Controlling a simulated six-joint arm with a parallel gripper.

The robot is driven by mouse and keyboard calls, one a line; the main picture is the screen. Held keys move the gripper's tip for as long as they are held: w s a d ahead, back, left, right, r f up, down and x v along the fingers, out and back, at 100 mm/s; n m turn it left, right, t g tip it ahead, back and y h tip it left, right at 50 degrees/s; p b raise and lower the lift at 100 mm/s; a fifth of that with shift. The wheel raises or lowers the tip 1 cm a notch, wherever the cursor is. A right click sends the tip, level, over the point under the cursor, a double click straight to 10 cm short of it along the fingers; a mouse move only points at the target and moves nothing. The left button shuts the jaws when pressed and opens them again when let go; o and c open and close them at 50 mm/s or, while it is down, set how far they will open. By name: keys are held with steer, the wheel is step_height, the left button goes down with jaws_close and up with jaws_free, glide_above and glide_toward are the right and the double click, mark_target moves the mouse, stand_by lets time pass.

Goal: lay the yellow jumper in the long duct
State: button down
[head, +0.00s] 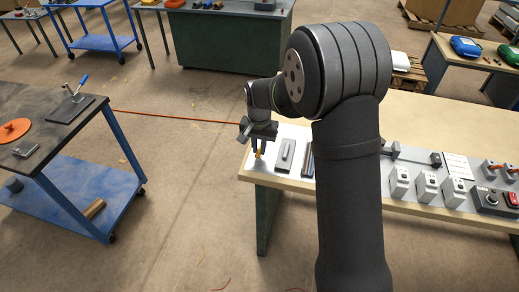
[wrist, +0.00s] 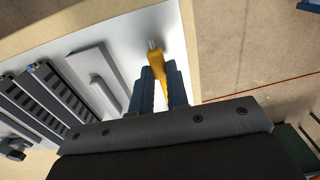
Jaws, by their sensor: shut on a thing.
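The yellow jumper (wrist: 156,63) is gripped between the blue fingers of my gripper (wrist: 161,82) in the wrist view. Its pale metal tip points away from the gripper, over the light grey plate near the plate's edge. In the head view the jumper (head: 260,149) hangs below my gripper (head: 258,146) at the left end of the bench. Dark slotted ducts (wrist: 62,92) lie to the left of the gripper in the wrist view, apart from the jumper. I cannot tell which is the long one. In the head view my arm partly hides them.
White modules (head: 426,187) and a switch box (head: 497,200) stand further right on the bench (head: 430,120). The bench's left edge is close to my gripper, with open floor beyond.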

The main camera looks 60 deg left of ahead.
steer(key=r, duration=0.2)
steer(key=w+d+r, duration=0.7)
steer(key=w+d, duration=0.1)
steer(key=shift+d, duration=0.3)
steer(key=w+d, duration=0.8)
steer(key=w, duration=0.2)
steer(key=shift+f, duration=0.2)
steer(key=shift+f, duration=0.1)
